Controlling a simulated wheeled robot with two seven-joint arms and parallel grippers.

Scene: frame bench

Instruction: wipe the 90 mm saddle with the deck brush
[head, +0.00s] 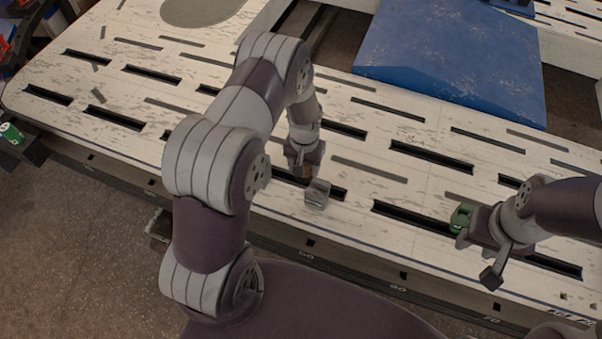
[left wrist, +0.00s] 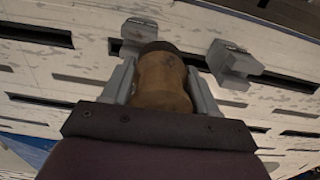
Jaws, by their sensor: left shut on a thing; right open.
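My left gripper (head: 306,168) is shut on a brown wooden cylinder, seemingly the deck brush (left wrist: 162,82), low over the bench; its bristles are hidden. In the left wrist view the brush sits between both fingers. One grey saddle-like block (head: 317,193) sits by a slot just in front of the left gripper; it also shows in the left wrist view (left wrist: 138,32), just beyond the brush. A second grey block (left wrist: 236,62) is hidden in the head view. I cannot read which is 90 mm. My right gripper (head: 464,229) is open, beside a small green thing (head: 461,215).
The pale slotted bench (head: 400,185) is scuffed, with number marks along its front edge. A blue slab (head: 450,60) lies at the back right. Another green item (head: 11,134) is at the far left edge. Bare bench lies between my two grippers.

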